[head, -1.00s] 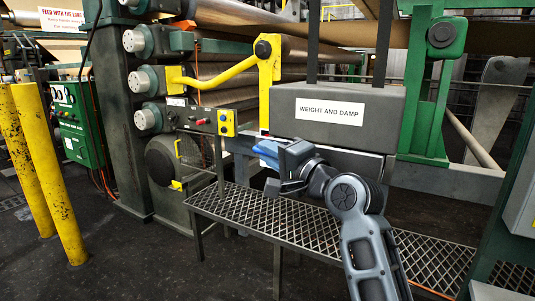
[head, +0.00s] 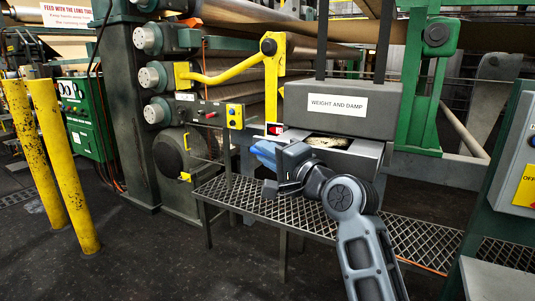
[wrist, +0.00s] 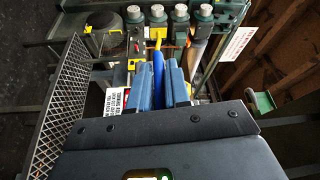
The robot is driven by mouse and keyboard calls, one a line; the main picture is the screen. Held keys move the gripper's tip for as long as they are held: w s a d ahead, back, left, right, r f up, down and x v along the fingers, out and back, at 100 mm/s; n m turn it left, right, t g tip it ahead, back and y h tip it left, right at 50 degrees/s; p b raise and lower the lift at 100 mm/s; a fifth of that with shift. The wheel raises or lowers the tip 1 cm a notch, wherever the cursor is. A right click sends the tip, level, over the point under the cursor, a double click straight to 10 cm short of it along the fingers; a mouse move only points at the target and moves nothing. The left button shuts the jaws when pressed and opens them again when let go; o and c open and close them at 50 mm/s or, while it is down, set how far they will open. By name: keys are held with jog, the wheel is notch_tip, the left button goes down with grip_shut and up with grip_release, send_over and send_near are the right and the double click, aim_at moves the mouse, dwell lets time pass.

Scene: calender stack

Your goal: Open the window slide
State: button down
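My gripper (head: 264,150) is beside the left end of the grey housing (head: 370,158) below the "WEIGHT AND DAMP" box. A narrow opening (head: 327,142) with something pale and speckled inside shows in the housing top. I cannot clearly make out the window slide. In the wrist view my gripper (wrist: 157,72) has its two blue-grey fingers close together. A bright blue bar (wrist: 158,68) lies between them and sticks out past their tips. Whether the fingers press on it cannot be told.
The grey "WEIGHT AND DAMP" box (head: 340,106) hangs above. A mesh platform (head: 240,195) runs below my arm. A yellow bracket (head: 275,85) and a small control panel (head: 233,116) are near the gripper. Yellow posts (head: 62,165) stand left; floor at front is clear.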

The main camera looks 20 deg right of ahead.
jog(key=c, duration=1.2)
grip_release()
jog(key=shift+r, duration=0.15)
jog(key=shift+o, duration=0.2)
jog(key=shift+s, duration=0.1)
jog(key=b+v, duration=0.1)
jog(key=v, duration=0.6)
jog(key=shift+s, duration=0.3)
